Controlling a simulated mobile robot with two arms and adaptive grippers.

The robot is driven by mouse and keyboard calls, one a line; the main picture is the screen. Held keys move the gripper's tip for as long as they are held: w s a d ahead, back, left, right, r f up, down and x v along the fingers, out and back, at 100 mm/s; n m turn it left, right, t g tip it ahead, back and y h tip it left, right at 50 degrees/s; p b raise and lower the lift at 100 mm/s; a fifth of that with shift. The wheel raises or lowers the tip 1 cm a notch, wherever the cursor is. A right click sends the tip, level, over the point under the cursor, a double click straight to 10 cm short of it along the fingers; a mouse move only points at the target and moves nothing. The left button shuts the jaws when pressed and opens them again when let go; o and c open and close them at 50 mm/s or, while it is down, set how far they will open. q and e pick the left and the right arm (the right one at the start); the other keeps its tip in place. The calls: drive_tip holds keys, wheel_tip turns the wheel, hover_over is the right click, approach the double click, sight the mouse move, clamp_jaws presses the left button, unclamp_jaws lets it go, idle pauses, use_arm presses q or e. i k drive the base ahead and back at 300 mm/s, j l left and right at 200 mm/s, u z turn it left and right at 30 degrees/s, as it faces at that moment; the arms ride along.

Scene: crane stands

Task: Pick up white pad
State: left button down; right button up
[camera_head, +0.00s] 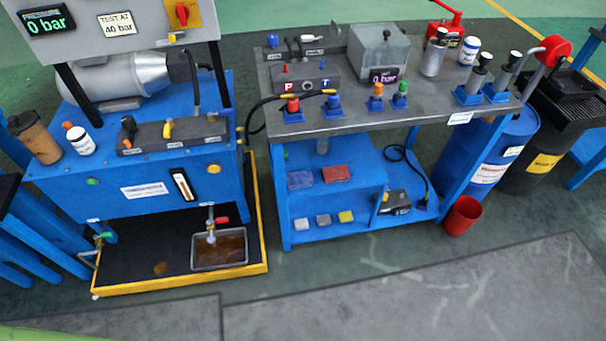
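Three small pads lie in a row on the bottom shelf of the blue stand in the middle. The right one is a yellow pad (346,216). They lie flat and apart from each other. Neither of my grippers is in view, so nothing shows of what they hold.
A device with a black cable (394,202) lies right of the pads. A red bucket (461,216) stands on the floor. The floor in front is clear.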

sight(300, 225)
drive_tip(key=u, duration=1.15)
drive_tip(key=k+l, duration=0.15)
drive_tip(key=k, duration=0.25)
